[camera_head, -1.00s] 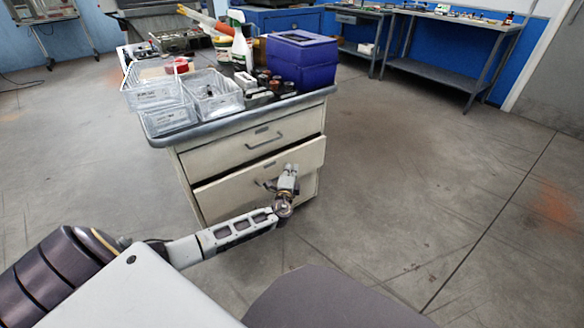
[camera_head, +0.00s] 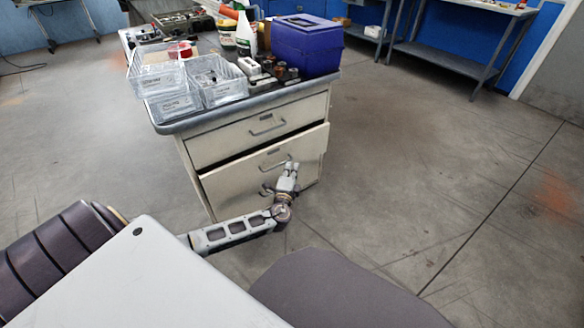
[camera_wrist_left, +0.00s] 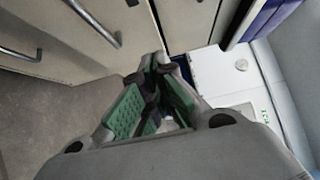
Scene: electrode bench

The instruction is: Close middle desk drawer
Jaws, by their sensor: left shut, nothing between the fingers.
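The desk cabinet (camera_head: 193,150) is cream with a grey top. Its middle drawer (camera_head: 232,187) stands slightly out, with a dark gap along its top edge. The drawer's bar handle (camera_head: 274,165) shows just left of my fingertips. My left gripper (camera_head: 291,166) is shut and empty, in front of the right half of the drawer front; I cannot tell whether it touches. In the left wrist view its green-padded fingers (camera_wrist_left: 157,68) come together at the tips, beside cream drawer fronts with a bar handle (camera_wrist_left: 93,22). My right gripper is not in view.
The top drawer (camera_head: 222,143) looks shut. On the desk top are clear bins (camera_head: 222,92), a blue box (camera_head: 306,48), a spray bottle (camera_head: 244,36) and small items. Open concrete floor (camera_head: 430,150) lies to the right. A grey workbench (camera_head: 450,62) stands behind.

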